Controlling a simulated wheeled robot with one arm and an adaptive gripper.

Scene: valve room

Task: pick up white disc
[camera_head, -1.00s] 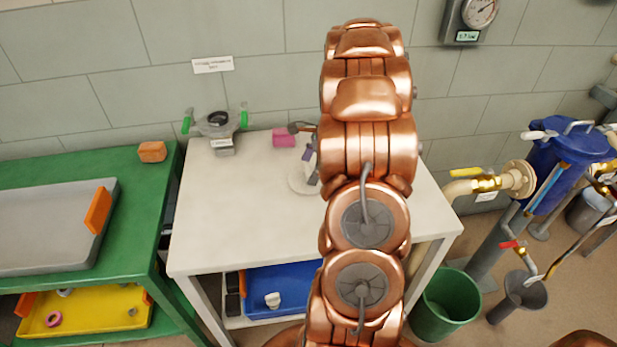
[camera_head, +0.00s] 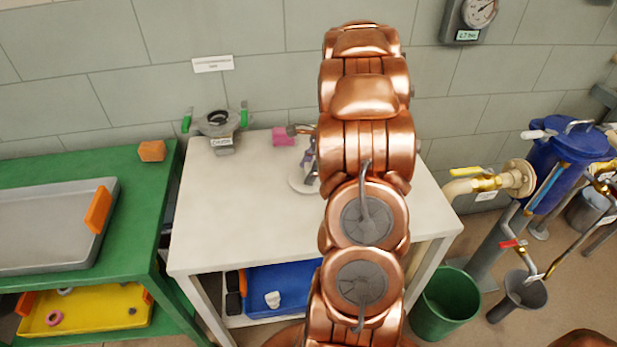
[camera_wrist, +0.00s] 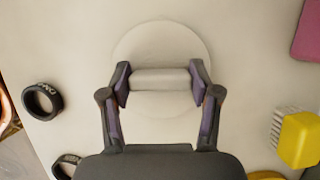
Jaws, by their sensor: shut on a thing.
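The white disc (camera_wrist: 160,38) is a flat round plate with a thick white bar across its middle. It lies on the pale tabletop, and I cannot tell whether it is lifted at all. My gripper (camera_wrist: 160,80) is shut on the bar, one dark finger with a purple inner side at each end. In the head view, the left part of the disc (camera_head: 298,183) shows beside my copper arm. My gripper (camera_head: 309,165) is over it there, and the arm hides the rest.
A pink block (camera_head: 283,137) and a grey fitting with green handles (camera_head: 217,124) stand at the table's back. In the wrist view, a black ring (camera_wrist: 42,101) lies left and a yellow brush (camera_wrist: 298,140) right. The table's front left is clear.

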